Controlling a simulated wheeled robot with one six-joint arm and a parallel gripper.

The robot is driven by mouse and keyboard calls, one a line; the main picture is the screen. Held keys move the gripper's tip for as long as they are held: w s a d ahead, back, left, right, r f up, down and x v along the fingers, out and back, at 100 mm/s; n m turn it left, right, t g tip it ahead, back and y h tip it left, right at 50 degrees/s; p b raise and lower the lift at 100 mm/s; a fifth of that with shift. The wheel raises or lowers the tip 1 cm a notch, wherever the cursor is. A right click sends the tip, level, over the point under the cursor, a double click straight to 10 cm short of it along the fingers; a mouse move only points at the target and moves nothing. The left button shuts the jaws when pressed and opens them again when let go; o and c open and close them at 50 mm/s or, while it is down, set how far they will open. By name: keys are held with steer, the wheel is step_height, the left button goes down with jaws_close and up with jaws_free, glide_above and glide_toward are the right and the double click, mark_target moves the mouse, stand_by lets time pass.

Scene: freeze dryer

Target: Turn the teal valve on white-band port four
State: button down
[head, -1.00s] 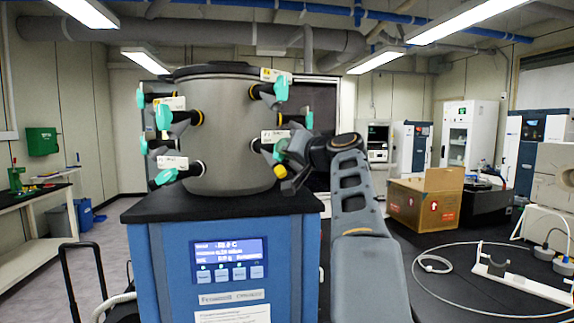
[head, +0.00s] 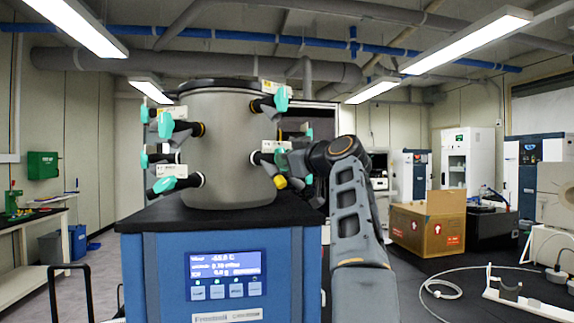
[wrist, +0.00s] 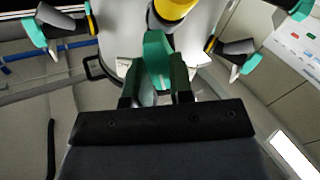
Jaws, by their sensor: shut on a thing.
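The grey drum (head: 229,150) of the freeze dryer carries several dark ports with teal valves and white tags. In the wrist view, my gripper (wrist: 157,88) is shut on a teal valve (wrist: 157,48), with one dark finger on each side of it. A yellow-banded port (wrist: 174,10) is just above that valve. In the head view, my gripper (head: 284,166) is at the drum's right side, by the valve under the lower right tag (head: 268,146). Its fingers partly cover that valve.
Other teal valves stick out close by, one above my gripper (head: 281,99) and several on the drum's left (head: 165,124). The drum stands on a blue cabinet with a display (head: 225,264). A cardboard box (head: 428,228) and a white hose (head: 440,290) are at right.

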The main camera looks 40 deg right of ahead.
steer(key=shift+n+b, duration=0.6)
steer(key=shift+n, duration=3.2)
steer(key=c, duration=1)
jaws_free()
steer(key=s+d+b, duration=0.1)
steer(key=s+b, duration=0.2)
steer(key=s, duration=1)
steer(key=shift+s+b, duration=0.3)
steer(key=shift+s, duration=0.05)
steer(key=shift+w, duration=0.1)
